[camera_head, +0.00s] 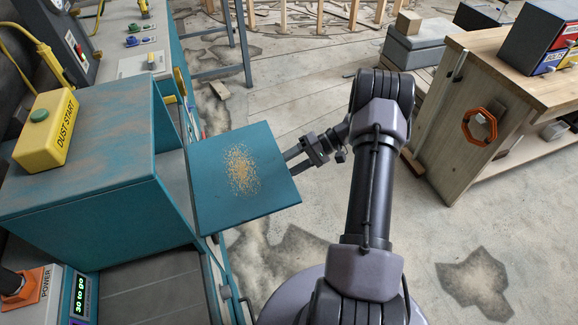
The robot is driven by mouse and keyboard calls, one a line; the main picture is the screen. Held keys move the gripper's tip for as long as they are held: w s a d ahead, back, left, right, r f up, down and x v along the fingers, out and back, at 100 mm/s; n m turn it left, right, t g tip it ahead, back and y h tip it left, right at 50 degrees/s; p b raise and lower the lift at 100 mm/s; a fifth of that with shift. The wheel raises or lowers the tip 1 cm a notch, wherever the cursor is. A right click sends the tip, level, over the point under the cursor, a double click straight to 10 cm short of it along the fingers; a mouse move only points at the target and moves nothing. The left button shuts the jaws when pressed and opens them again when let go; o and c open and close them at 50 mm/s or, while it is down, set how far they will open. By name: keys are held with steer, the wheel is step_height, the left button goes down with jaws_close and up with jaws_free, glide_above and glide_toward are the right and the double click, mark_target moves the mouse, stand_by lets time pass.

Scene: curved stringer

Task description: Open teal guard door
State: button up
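The teal guard door (222,195) is a flat panel with a tan dusty patch in its middle. It stands out to the right of the teal housing (75,185), whose right side shows a dark opening. The door appears swung away from that opening; its hinge is not clear. My gripper (295,161) is at the door's right edge, with its fingers pointing left toward it. The fingertips are small and partly hidden by the edge. I cannot tell whether they touch or grip it.
A yellow DUST START box (46,130) sits on the housing. A POWER panel (42,288) with a display is at the lower left. A wooden cabinet (480,120) with an orange octagonal ring stands at the right. The floor between is mostly clear.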

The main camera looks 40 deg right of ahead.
steer(key=shift+s+a+f+g, duration=0.3)
steer(key=shift+a+f, duration=0.05)
steer(key=shift+f, duration=0.3)
steer(key=p+v, duration=0.4)
steer(key=v, duration=1.4)
steer(key=shift+r+p, duration=0.35)
steer(key=shift+p, duration=0.05)
steer(key=shift+r, duration=0.1)
